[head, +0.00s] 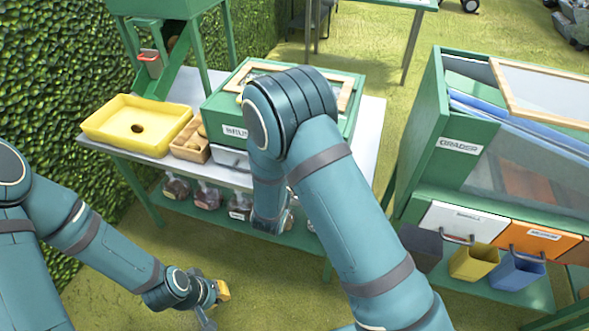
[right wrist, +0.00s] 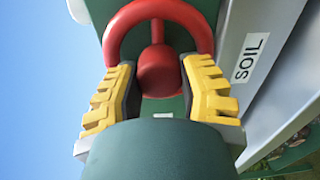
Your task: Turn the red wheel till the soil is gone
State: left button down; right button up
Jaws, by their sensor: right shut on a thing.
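In the right wrist view the red wheel (right wrist: 158,20) has a thick rim and a round hub. My right gripper (right wrist: 160,75) is shut on the wheel, with its yellow-padded fingers on either side of the hub at the rim. No soil can be made out. In the head view my right arm hides the right gripper and the wheel. My left gripper (head: 213,302) hangs low over the grass at the lower left, fingers apart and empty.
A table (head: 368,130) holds a yellow tray (head: 108,126), a wooden box (head: 190,147) and a green machine (head: 226,112). Jars stand on its lower shelf. A green grader (head: 432,160) with drawers and buckets stands at the right. A hedge (head: 45,90) borders the left. Grass between is free.

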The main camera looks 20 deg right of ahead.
jog(key=m+b, duration=0.2)
jog(key=shift+m, duration=0.3)
jog(key=shift+r+m, duration=0.15)
jog(key=shift+m, duration=0.95)
jog(key=shift+w+r, duration=0.1)
jog(key=o, duration=1.2)
jog(key=v, duration=1.2)
